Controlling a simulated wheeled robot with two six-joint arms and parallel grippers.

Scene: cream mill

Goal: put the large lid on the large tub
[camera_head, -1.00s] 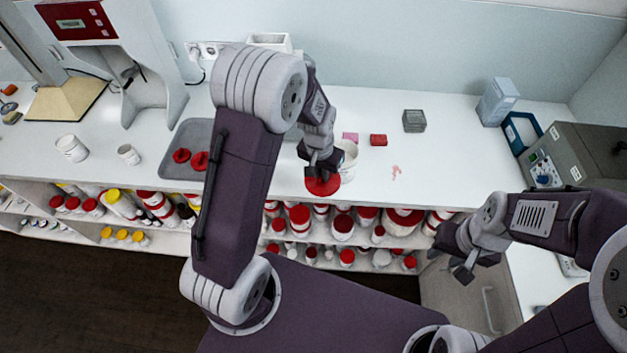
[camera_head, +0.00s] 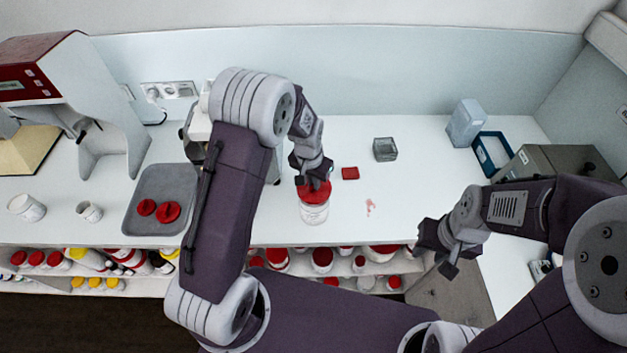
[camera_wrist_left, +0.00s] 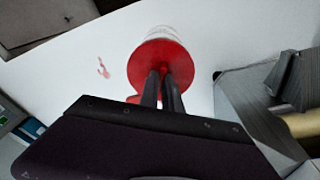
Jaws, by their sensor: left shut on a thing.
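My left gripper (camera_head: 312,182) is shut on the large red lid (camera_head: 314,193). It holds the lid over the large white tub (camera_head: 314,213), which stands upright near the front of the counter. The lid hides the tub's mouth, and I cannot tell whether the two touch. The left wrist view shows the lid (camera_wrist_left: 146,62) between my fingers and the tub (camera_wrist_left: 163,33) just beyond it. My right gripper (camera_head: 447,262) is away from the tub, at the counter's front right; its finger gap is unclear.
A grey tray (camera_head: 150,213) with two smaller red lids stands left of my left arm. Two white tubs (camera_head: 27,208) (camera_head: 90,211) stand farther left. Counter right of the tub is mostly clear.

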